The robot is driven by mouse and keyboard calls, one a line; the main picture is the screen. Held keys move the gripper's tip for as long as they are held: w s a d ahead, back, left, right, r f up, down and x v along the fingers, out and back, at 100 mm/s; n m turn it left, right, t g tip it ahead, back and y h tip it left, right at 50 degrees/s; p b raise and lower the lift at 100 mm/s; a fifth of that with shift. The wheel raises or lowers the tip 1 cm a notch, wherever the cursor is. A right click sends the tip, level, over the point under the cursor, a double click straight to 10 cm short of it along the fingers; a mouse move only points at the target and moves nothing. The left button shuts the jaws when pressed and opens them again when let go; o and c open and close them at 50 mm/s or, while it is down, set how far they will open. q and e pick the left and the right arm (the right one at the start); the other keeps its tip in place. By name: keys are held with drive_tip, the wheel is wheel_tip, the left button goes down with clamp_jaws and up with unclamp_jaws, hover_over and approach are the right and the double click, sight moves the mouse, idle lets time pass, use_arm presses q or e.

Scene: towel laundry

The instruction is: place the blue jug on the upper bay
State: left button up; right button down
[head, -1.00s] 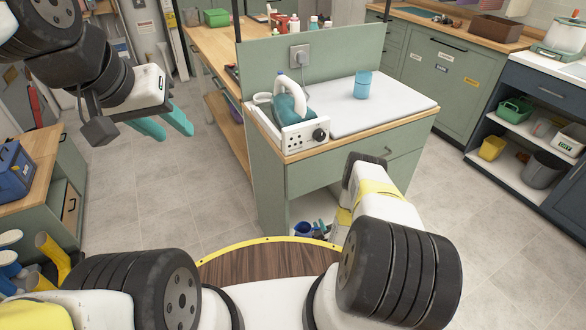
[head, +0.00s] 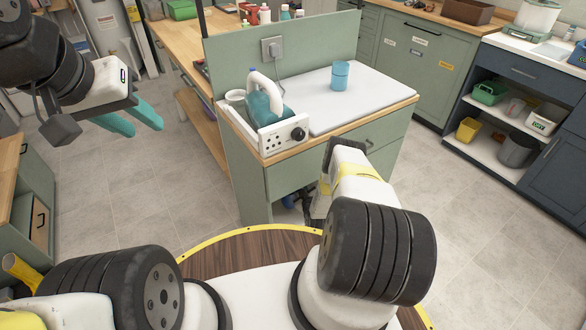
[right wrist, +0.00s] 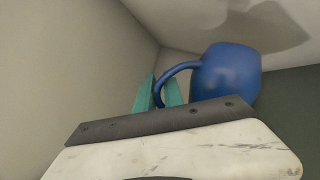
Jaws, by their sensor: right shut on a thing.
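The blue jug (right wrist: 228,75) shows in the right wrist view, its loop handle between the two teal fingers of my right gripper (right wrist: 158,90). The gripper is shut on that handle. Pale walls or panels are close around the jug. In the head view only a bit of blue (head: 290,201) shows in the open space under the green cabinet's drawer (head: 375,142); my right forearm and the cabinet hide the rest and the right gripper. My left gripper (head: 143,128) is open and empty, in the air at the left. I cannot tell which space is the upper bay.
A dark blue shelf unit (head: 522,82) with bins stands at the right. The floor between is clear.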

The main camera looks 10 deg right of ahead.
drive_tip(key=shift+w+d+f, duration=0.1)
drive_tip(key=shift+w+f, duration=0.2)
drive_tip(key=shift+f, duration=0.3)
drive_tip(key=shift+w+d+f, duration=0.1)
drive_tip(key=shift+w+f, duration=0.2)
drive_tip(key=shift+f, duration=0.35)
drive_tip(key=shift+w+d+f, duration=0.1)
drive_tip(key=shift+w+f, duration=0.2)
drive_tip(key=shift+f, duration=0.3)
drive_tip(key=shift+f, duration=0.1)
drive_tip(key=c, duration=1.5)
unclamp_jaws()
drive_tip(key=shift+o, duration=0.2)
drive_tip(key=shift+s, duration=0.15)
drive_tip(key=v, duration=1.1)
drive_tip(key=shift+s+r, duration=0.3)
drive_tip(key=shift+s, duration=0.05)
